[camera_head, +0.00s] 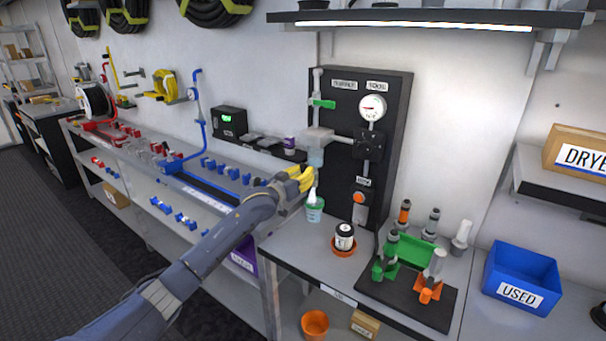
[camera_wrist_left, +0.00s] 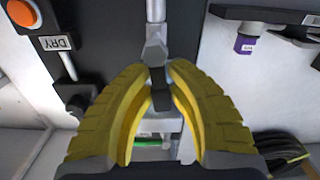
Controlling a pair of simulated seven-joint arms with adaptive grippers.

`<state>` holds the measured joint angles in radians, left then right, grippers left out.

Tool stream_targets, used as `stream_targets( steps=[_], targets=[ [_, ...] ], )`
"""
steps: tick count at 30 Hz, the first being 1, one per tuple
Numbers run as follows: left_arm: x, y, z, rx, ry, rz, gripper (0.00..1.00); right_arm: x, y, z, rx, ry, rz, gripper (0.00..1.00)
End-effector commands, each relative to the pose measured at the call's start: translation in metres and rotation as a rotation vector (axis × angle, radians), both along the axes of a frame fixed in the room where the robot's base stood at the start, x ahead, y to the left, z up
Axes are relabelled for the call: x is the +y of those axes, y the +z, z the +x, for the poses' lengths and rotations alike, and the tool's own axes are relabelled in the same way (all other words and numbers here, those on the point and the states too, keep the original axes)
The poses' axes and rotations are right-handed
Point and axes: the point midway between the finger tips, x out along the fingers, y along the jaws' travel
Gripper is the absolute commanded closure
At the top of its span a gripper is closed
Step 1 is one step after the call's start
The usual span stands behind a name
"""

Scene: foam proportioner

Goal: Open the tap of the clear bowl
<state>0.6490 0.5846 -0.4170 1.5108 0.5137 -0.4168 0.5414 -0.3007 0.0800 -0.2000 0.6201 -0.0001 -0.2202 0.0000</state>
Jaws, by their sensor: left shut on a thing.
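The clear bowl (camera_head: 316,157) hangs under a grey block (camera_head: 318,138) on the black wall panel. My left gripper (camera_head: 308,179), with yellow fingers, is just below the bowl. In the left wrist view its fingers (camera_wrist_left: 158,68) close around a small dark tap lever (camera_wrist_left: 160,98), below a grey fitting (camera_wrist_left: 154,48) in the picture. The fingers hide most of the tap in the head view. A green cup (camera_head: 315,213) with a white tip above it stands under the gripper. My right gripper is not in view.
A gauge (camera_head: 372,107) and an orange button (camera_head: 359,197) labelled DRY are on the panel. A black-and-white jar (camera_head: 344,232) stands on the bench near a black tool mat (camera_head: 437,313). A blue USED bin (camera_head: 521,277) is at the right.

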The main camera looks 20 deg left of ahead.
Motion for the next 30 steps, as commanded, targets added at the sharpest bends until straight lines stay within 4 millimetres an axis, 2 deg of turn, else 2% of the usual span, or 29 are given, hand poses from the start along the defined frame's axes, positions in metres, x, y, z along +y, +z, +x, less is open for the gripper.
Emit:
stream_targets(
  steps=[10,25,26,30],
  targets=[
    [-0.0053,0.001,-0.0009,-0.025,-0.002,0.107,1.0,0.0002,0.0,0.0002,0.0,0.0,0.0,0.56],
    [-0.0062,0.0007,-0.0011,-0.027,-0.003,0.121,1.0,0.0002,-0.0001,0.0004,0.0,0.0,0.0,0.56],
    [-0.0062,0.0007,-0.0011,-0.027,-0.003,0.121,0.82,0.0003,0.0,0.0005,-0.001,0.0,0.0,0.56],
    [-0.0059,0.0006,-0.001,-0.027,-0.002,0.121,0.66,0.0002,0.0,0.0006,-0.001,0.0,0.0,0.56]
  ],
)
